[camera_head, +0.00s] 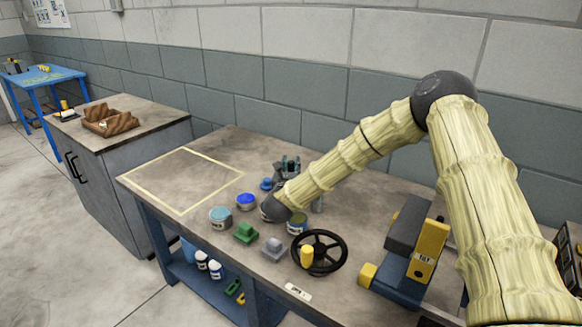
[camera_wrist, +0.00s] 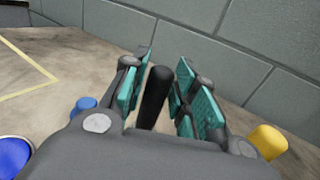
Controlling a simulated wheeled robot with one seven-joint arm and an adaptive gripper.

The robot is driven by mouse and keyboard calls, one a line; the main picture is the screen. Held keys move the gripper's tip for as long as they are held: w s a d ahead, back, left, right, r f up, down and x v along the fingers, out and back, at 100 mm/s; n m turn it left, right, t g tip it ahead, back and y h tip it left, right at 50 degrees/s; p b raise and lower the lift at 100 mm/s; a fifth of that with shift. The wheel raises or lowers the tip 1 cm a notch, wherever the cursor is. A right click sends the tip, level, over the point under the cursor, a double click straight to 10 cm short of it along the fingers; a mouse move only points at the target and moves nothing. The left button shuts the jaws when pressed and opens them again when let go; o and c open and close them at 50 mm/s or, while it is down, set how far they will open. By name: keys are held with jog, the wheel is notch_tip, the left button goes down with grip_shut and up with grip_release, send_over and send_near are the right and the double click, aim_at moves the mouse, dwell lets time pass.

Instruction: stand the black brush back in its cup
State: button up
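A black rod, seemingly the black brush's handle (camera_wrist: 156,96), stands nearly upright between the teal finger pads of my gripper (camera_wrist: 162,92) in the wrist view. Narrow gaps show between the rod and the pads, so my gripper looks open around it, not closed on it. The rod's lower end is hidden by the gripper body. In the head view my gripper (camera_head: 290,164) is low over the workbench (camera_head: 345,215), near its back edge. I cannot make out the brush there, and I cannot identify its cup, which may be behind my arm.
A blue and yellow machine (camera_head: 405,262) is at right. The taped rectangle (camera_head: 150,203) at left is empty.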

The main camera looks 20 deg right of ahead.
jog(key=shift+o, duration=0.9)
jog(key=shift+s, duration=0.1)
jog(key=v, duration=1.2)
